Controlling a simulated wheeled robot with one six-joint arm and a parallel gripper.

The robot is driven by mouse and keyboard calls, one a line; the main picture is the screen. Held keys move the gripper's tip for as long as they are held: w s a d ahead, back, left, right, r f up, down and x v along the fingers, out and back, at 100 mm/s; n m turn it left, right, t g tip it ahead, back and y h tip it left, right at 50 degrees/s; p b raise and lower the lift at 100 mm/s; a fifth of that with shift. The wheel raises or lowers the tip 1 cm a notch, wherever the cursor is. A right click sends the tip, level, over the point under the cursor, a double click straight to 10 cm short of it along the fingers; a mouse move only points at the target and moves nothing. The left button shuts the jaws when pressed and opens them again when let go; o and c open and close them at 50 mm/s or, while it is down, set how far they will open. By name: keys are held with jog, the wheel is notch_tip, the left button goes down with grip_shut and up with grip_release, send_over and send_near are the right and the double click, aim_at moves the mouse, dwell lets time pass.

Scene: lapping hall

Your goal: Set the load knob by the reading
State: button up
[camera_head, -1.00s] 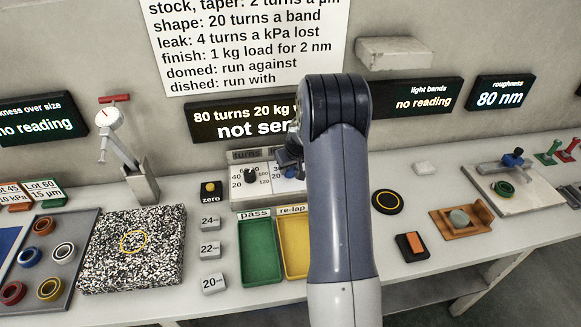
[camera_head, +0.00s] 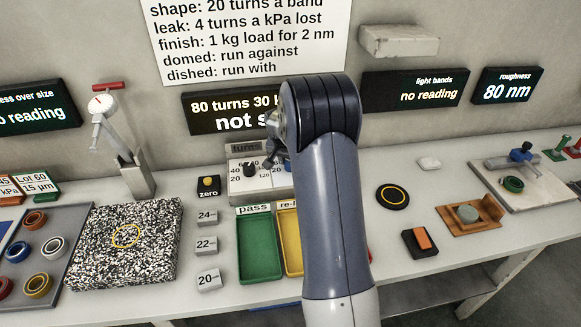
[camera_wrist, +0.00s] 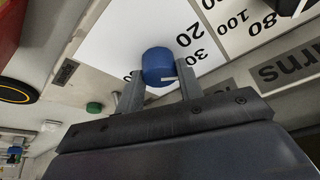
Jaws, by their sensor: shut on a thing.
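My gripper (camera_wrist: 160,80) is shut on the blue load knob (camera_wrist: 157,64), one finger on either side of it. The knob has a white mark and sits on a white dial with 20 and 30 printed near it. In the head view my arm hides most of this dial. The black turns knob (camera_head: 250,169) stands to the left on the same panel (camera_head: 236,188). The display above (camera_head: 200,113) reads "80 turns 30 k", then "not s", with the rest hidden behind my arm. The roughness display (camera_head: 507,86) reads 80 nm.
A wall chart (camera_head: 240,40) says finish: 1 kg load for 2 nm. Below the panel are a green pass tray (camera_head: 259,245) and a yellow re-lap tray (camera_head: 290,240). A zero button (camera_head: 208,185) stands left of the panel. The light bands display (camera_head: 415,90) gives no reading.

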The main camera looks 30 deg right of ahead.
jog(key=m+b, duration=0.1)
jog(key=m, duration=0.1)
jog(key=m+g+h+b, duration=0.1)
jog(key=m+b, duration=0.1)
jog(key=shift+w+a+f+m, duration=0.15)
jog(key=shift+m, duration=0.15)
jog(key=shift+w+m+g+b, duration=0.15)
jog(key=shift+m+g, duration=0.45)
jog(key=shift+m, duration=0.65)
jog(key=shift+s+m+g+b, duration=0.1)
jog(key=shift+m+g+b, duration=0.15)
jog(key=shift+m+g, duration=0.7)
jog(key=shift+m+t, duration=0.35)
jog(key=shift+m, duration=0.05)
jog(key=o, duration=1)
jog(key=shift+h, duration=0.3)
jog(key=v, duration=1.1)
jog(key=shift+w, duration=0.1)
